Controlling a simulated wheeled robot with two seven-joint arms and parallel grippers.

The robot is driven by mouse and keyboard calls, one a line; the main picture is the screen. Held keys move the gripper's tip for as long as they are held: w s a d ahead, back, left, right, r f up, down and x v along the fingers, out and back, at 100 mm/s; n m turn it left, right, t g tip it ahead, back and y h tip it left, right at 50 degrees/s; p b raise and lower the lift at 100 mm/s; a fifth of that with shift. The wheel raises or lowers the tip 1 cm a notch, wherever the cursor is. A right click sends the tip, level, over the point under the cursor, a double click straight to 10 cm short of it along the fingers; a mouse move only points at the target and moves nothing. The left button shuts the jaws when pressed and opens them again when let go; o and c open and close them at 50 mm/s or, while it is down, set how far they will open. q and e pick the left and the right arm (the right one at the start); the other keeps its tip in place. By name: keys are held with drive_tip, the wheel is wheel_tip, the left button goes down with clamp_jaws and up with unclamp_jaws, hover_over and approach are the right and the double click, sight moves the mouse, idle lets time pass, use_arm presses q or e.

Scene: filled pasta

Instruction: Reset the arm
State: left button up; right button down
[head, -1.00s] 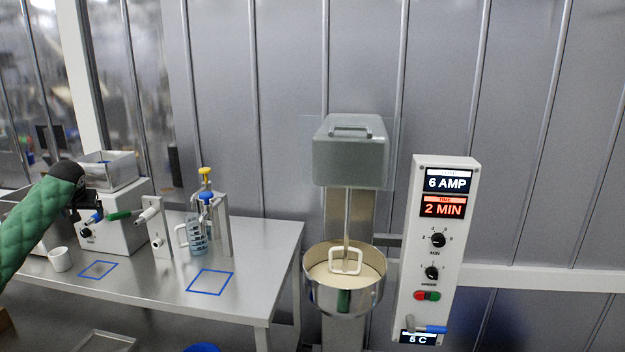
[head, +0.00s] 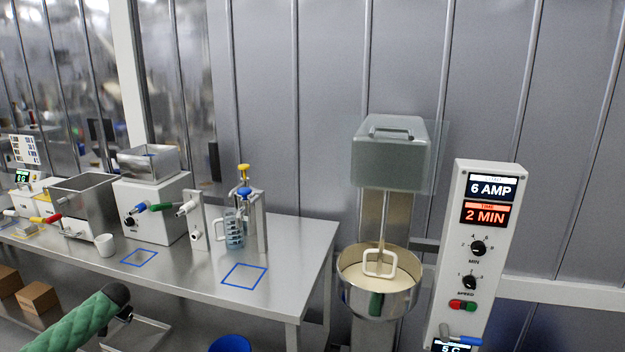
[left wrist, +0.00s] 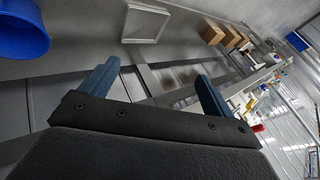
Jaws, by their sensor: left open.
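My left arm, in a green quilted sleeve, comes in at the lower left of the head view. Its gripper (head: 124,312) is below and in front of the steel table's front edge, seen only in part there. In the left wrist view my left gripper (left wrist: 155,85) has its two blue fingers spread wide apart with nothing between them. Past the fingers are grey floor and table framework. My right gripper is in neither view.
A steel table (head: 290,290) carries a white machine (head: 150,222), a white cup (head: 105,245) and a measuring jug (head: 234,232). A mixer bowl (head: 350,290) and control panel (head: 450,260) stand right. A blue bucket (head: 230,344) and cardboard boxes (head: 38,298) are low down.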

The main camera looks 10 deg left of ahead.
use_arm(q)
drive_tip(key=s+a+f+m+g, duration=0.1)
drive_tip(key=s+f+m, duration=0.3)
drive_tip(key=s+f, duration=1.2)
drive_tip(key=s+f+m, duration=0.4)
drive_tip(key=s+f, duration=0.8)
drive_tip(key=s, duration=0.8)
drive_tip(key=s+d+f+n+h, duration=0.1)
drive_tip(key=s+d+f, duration=0.2)
drive_tip(key=d+f, duration=0.5)
drive_tip(key=s+d+f+n+g+h, duration=0.15)
drive_tip(key=d+f, duration=0.25)
drive_tip(key=d, duration=0.9)
drive_tip(key=s+d+f+n+h, duration=0.15)
drive_tip(key=s+d+f, duration=0.35)
drive_tip(key=d, duration=0.5)
drive_tip(key=d+f+h, duration=0.1)
drive_tip(key=d+f, duration=0.1)
drive_tip(key=d, duration=1.4)
drive_tip(key=d+f+n+h, duration=0.1)
drive_tip(key=d+f+h, duration=0.1)
drive_tip(key=d, duration=1.4)
drive_tip(key=shift+s+d+f+h, duration=0.15)
drive_tip(key=shift+s+f+h, duration=0.15)
drive_tip(key=shift+f, duration=0.3)
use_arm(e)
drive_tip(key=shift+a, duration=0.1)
